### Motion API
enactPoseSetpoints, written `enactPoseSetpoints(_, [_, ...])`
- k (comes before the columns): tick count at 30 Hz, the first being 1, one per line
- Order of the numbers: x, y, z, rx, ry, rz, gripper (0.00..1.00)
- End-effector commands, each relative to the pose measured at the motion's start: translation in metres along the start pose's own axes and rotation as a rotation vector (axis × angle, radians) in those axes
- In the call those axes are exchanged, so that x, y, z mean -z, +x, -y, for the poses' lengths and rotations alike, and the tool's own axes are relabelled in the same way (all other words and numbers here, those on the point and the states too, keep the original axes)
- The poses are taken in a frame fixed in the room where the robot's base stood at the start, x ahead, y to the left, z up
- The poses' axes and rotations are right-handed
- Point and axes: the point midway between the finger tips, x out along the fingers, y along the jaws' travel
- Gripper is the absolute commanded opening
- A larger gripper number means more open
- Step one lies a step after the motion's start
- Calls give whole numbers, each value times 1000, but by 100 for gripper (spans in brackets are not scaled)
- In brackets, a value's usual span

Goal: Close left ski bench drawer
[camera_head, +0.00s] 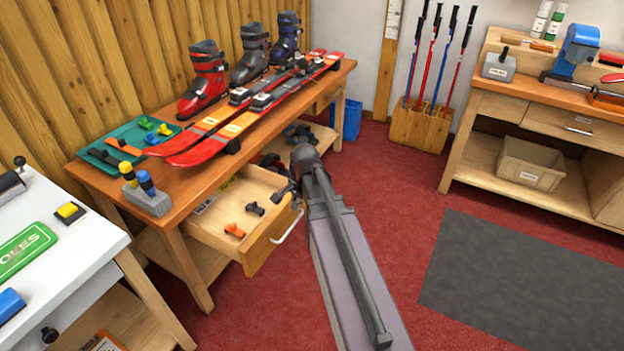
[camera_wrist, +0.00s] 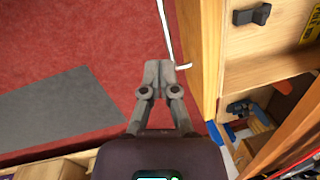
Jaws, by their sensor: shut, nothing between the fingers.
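The left ski bench drawer (camera_head: 225,215) is pulled out from the wooden bench (camera_head: 185,195), with a few small dark and orange parts inside. Its front carries a pale bar handle (camera_head: 288,228). In the wrist view the drawer front (camera_wrist: 211,45) runs down the right side, and the handle (camera_wrist: 165,30) stands off it. My gripper (camera_wrist: 160,72) is shut and empty, its fingertips together just left of the handle's near end; I cannot tell whether they touch. In the head view my gripper (camera_head: 284,190) is dark, near the drawer's right front corner and partly hidden by my arm.
Red skis (camera_head: 205,145), boots (camera_head: 205,80) and a green tray (camera_head: 120,140) lie on the bench top. A white table (camera_head: 70,255) stands at the left. A workbench (camera_head: 560,100) is at the right. Red floor with a grey mat (camera_head: 530,280) is open in front.

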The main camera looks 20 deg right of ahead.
Motion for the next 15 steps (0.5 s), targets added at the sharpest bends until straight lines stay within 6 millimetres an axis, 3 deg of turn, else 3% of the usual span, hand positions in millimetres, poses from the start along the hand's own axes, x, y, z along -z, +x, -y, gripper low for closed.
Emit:
enactPoseSetpoints(1, [14, -4, 4, 13, 84, 3, 0])
enactPoseSetpoints(15, [123, -29, 13, 130, 911, 74, 0])
